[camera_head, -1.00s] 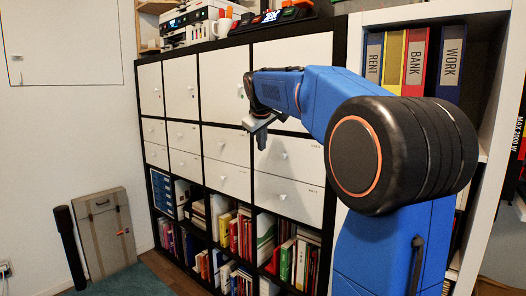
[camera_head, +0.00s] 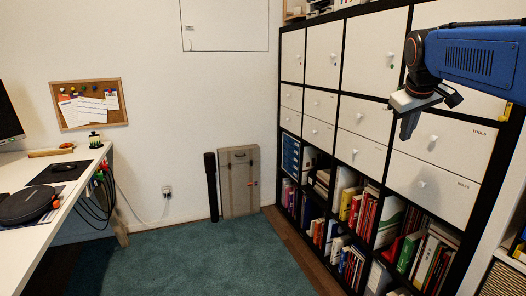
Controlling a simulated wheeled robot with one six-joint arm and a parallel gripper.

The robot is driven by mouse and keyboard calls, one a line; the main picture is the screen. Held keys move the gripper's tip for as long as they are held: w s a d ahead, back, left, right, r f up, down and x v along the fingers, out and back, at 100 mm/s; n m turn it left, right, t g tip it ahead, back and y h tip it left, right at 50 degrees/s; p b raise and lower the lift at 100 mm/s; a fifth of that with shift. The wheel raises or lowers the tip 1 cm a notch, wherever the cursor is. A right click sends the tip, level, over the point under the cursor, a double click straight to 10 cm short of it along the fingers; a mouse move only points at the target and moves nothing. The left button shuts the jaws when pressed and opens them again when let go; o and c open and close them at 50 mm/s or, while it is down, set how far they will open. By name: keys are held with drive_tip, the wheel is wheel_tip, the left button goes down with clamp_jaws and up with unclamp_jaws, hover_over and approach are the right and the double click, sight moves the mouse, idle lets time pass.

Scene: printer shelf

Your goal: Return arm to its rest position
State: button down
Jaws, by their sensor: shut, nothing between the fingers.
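My gripper (camera_head: 409,124) is at the upper right of the head view, on the end of my blue arm. Its fingers point down and are shut, with nothing held. It hangs in front of the black and white shelf unit (camera_head: 336,106), near the drawers marked TOOLS and BOLTS. I cannot tell how far it is from the drawer fronts. Most of my arm is cut off by the right edge of the picture.
A white desk (camera_head: 82,186) with a mouse and a dark case stands at the left. A folded case (camera_head: 240,182) and a black tube (camera_head: 211,186) lean on the back wall. The teal carpet (camera_head: 200,262) between desk and shelf is clear.

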drive_tip(key=s+a+f+y, duration=0.1)
drive_tip(key=s+a+f, duration=0.3)
drive_tip(key=s+f, duration=0.5)
drive_tip(key=s+a+f+m+g+y, duration=0.1)
drive_tip(key=s+a+f, duration=0.3)
drive_tip(key=s+f, duration=0.6)
drive_tip(key=s+a+f+m+y, duration=0.1)
drive_tip(key=s+a+f, duration=0.3)
drive_tip(key=s+f, duration=0.5)
drive_tip(key=shift+s+a+f, duration=0.35)
drive_tip(key=shift+s+f, duration=0.05)
drive_tip(key=shift+s, duration=0.7)
